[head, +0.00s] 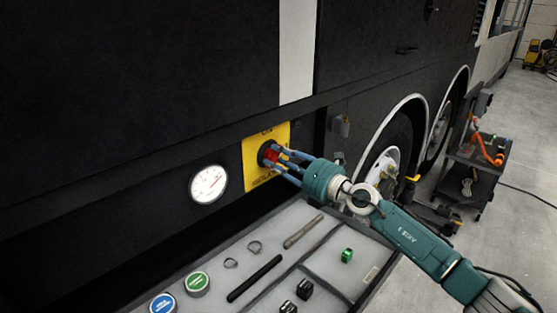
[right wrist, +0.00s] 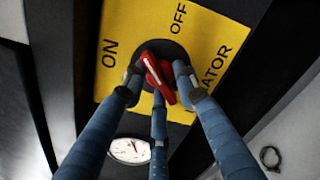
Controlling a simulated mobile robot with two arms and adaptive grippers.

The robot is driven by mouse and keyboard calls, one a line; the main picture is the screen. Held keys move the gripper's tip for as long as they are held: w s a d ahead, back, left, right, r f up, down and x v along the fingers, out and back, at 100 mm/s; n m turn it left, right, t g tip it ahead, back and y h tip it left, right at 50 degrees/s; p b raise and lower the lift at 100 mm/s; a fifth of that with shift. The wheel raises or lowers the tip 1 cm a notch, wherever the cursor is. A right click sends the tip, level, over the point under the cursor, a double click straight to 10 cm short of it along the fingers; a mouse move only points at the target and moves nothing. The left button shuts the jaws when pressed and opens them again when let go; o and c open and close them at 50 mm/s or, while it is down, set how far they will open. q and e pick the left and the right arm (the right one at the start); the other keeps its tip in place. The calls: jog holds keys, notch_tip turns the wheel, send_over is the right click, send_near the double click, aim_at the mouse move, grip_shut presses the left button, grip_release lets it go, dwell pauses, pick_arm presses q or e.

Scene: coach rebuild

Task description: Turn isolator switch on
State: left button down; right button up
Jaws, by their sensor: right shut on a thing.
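The isolator switch is a red knob (head: 271,155) on a round black base, set in a yellow plate (head: 251,178) on the dark coach side. In the right wrist view the knob (right wrist: 157,76) carries a white line slanting to the upper left, between the ON label at left and the OFF label at top. My right gripper (head: 277,159) is shut on the knob, its blue fingers around it; they also show in the right wrist view (right wrist: 160,88). The fingers partly hide the knob and plate. My left gripper is not in view.
A white round gauge (head: 208,184) sits left of the plate. Below my right arm is a grey tray (head: 226,270) with clamps, rods, black blocks, a green block and blue and green round caps. A tool cart (head: 470,165) stands at right on open floor.

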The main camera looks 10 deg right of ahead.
jog(key=shift+f+n+b, duration=0.2)
jog(key=shift+n+b, duration=0.8)
jog(key=shift+n, duration=3.2)
jog(key=o, duration=1.1)
jog(key=shift+r, duration=0.1)
jog(key=shift+d, duration=0.1)
jog(key=v, duration=1.2)
